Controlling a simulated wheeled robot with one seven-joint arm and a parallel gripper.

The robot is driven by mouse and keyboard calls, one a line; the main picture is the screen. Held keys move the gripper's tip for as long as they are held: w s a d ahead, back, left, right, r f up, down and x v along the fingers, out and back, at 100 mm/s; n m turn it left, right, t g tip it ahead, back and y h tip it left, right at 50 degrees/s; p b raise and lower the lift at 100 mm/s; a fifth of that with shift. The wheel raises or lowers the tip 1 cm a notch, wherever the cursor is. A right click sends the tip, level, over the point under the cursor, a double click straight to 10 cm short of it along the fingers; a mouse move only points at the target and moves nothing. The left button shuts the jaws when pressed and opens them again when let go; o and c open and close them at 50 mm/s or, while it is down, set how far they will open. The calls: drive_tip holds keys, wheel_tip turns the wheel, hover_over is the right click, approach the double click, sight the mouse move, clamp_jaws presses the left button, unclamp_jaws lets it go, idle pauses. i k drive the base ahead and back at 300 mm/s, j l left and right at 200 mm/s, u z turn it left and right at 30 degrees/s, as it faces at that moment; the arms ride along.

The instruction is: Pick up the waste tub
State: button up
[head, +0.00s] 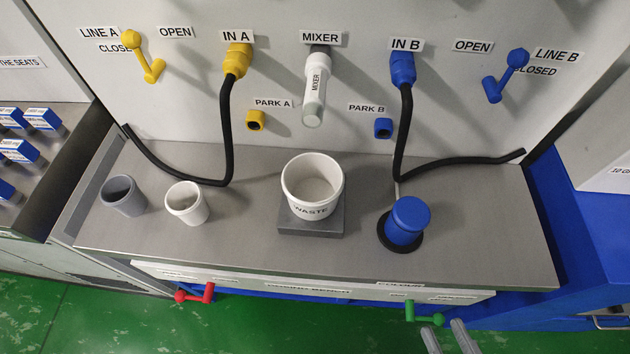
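The white waste tub (300,201), labelled WASTE, stands upright on a square grey block (311,228) in the middle of the steel counter. Its mouth is open and looks empty. My gripper (445,327) shows at the bottom edge, right of the middle, as two grey fingers with a gap between them. It is open and holds nothing. It is in front of the counter, well to the right of the tub and apart from it.
Grey (123,196) and white (187,203) cups stand left of the tub. A blue capped container (407,221) stands to its right on a black base. The mixer nozzle (315,90) juts out behind the tub. Black hoses (226,130) run down both sides. Red (195,294) and green (424,314) handles stick out in front.

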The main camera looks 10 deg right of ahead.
sight(312, 183)
drive_tip(key=k+j+u, duration=0.1)
drive_tip(key=j+u, duration=0.15)
drive_tip(key=j, duration=0.55)
drive_tip(key=j+u, duration=0.25)
drive_tip(key=j, duration=0.6)
